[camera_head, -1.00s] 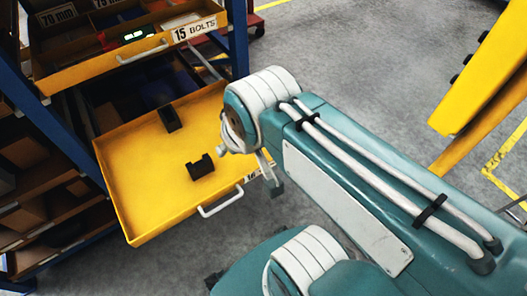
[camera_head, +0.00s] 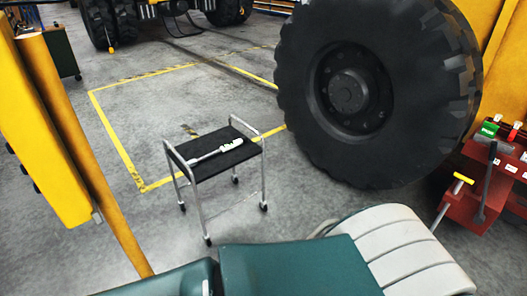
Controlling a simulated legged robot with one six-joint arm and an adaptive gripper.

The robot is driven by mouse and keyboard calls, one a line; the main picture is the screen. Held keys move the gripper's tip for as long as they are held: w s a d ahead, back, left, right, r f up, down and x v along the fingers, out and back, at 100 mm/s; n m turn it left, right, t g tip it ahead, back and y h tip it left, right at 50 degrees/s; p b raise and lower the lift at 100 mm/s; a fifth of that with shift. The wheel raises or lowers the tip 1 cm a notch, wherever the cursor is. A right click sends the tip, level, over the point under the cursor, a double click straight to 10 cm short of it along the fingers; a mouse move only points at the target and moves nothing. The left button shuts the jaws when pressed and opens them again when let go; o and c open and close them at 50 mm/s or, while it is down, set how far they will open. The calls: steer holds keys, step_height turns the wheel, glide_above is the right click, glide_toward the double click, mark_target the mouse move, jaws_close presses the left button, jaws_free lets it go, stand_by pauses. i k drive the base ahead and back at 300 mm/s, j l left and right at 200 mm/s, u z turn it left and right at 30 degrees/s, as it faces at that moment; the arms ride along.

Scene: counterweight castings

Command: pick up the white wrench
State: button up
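A white wrench-like tool (camera_head: 208,155) lies across the black top of a small wheeled cart (camera_head: 188,180). It has a long pale handle and a thicker end with a green mark at the right. The cart stands on the grey floor, left of the large wheel.
A huge black tyre (camera_head: 375,95) stands right behind the cart. A yellow post (camera_head: 85,160) and panel (camera_head: 40,135) are at the left. A red tool stand (camera_head: 480,185) is at the right. Floor left of the cart is clear, with yellow lines (camera_head: 115,140).

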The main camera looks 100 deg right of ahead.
mark_target(193, 162)
steer(key=z, duration=3.2)
steer(key=i+j, duration=0.1)
steer(key=i, duration=0.65)
steer(key=i+j+z, duration=0.1)
steer(key=i, duration=0.65)
steer(key=i+j, duration=0.15)
steer(key=i, duration=0.6)
steer(key=l+z, duration=0.05)
